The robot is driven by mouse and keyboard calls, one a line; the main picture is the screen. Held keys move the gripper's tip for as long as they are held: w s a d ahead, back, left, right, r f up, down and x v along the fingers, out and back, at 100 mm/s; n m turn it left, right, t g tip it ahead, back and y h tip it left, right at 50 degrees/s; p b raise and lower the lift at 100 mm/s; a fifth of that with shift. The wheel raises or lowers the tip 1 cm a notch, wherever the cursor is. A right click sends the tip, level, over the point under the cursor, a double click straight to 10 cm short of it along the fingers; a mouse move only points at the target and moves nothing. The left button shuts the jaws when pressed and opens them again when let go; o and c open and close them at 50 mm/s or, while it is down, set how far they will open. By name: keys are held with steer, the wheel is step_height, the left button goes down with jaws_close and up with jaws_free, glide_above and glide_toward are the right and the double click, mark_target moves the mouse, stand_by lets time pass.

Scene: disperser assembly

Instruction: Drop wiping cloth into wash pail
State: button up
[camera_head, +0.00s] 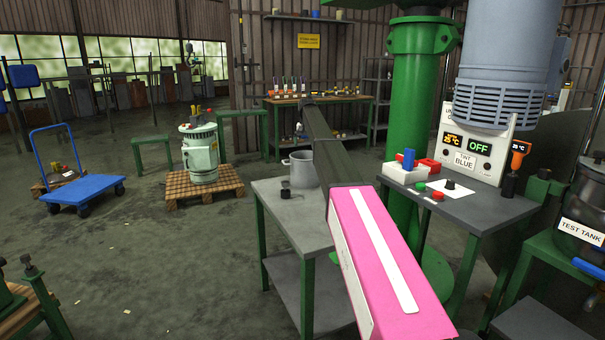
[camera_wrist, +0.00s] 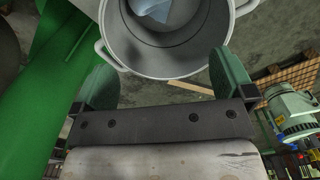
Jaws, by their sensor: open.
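The grey wash pail (camera_head: 301,170) stands on a grey-topped table (camera_head: 285,212) in the head view, partly behind my arm. The wrist view looks down into the open pail (camera_wrist: 190,53), with its side handles showing. The pale blue wiping cloth (camera_wrist: 154,9) shows inside the pail's rim, cut off by the top edge of that view. I cannot tell if it rests on the bottom. My gripper (camera_wrist: 163,66) is open and empty, its green fingers apart near the pail's near rim. The fingers do not show in the head view.
A green column (camera_head: 420,100) and a control table (camera_head: 470,205) stand to the right. A green-grey motor (camera_head: 200,152) on a pallet and a blue cart (camera_head: 82,190) stand left, with open floor between.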

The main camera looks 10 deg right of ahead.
step_height(320, 180, up, 11)
stand_by(0.6)
steer(key=shift+f, duration=0.1)
